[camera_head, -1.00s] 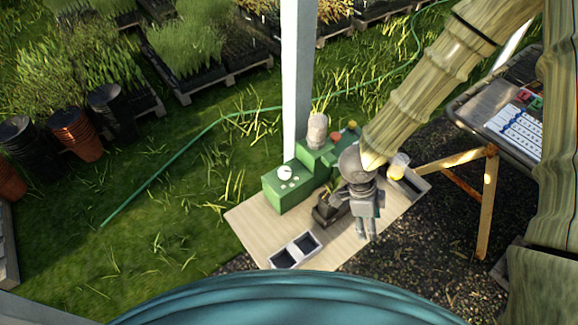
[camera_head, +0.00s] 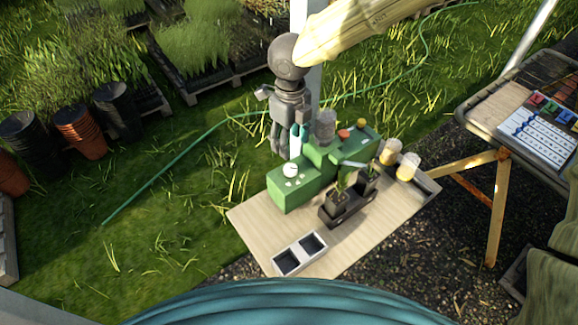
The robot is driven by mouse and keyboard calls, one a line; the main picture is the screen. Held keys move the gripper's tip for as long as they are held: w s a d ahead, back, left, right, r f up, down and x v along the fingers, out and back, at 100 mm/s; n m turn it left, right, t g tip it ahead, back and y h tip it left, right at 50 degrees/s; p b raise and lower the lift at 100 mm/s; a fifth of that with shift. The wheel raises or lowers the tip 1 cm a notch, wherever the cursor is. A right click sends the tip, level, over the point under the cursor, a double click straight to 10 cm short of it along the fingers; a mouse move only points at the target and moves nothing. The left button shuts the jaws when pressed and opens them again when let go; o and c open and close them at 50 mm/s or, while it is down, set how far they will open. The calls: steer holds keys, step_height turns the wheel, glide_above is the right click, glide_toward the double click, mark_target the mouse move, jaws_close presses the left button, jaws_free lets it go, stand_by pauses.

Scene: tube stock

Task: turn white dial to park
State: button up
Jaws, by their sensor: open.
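The white dial (camera_head: 290,170) is on the left end of the green machine (camera_head: 300,190), on its upper face. Small light marks or buttons sit around it, too small to read, so I cannot tell which position the dial points to. My gripper (camera_head: 283,150) is open and points down, just above and behind the dial in this view. Its fingers appear apart from the dial, with nothing between them. The arm comes in from the upper right.
The wooden board (camera_head: 345,240) carries a black tray of potted seedlings (camera_head: 345,205), a two-cell tray (camera_head: 300,254) and two jars (camera_head: 407,167). A white post (camera_head: 300,15) stands behind.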

mark_target(290, 168)
step_height(290, 168, down, 10)
steer(key=shift+f+p, duration=0.1)
steer(key=shift+p, duration=1)
steer(key=shift+d, duration=0.1)
steer(key=c, duration=1.1)
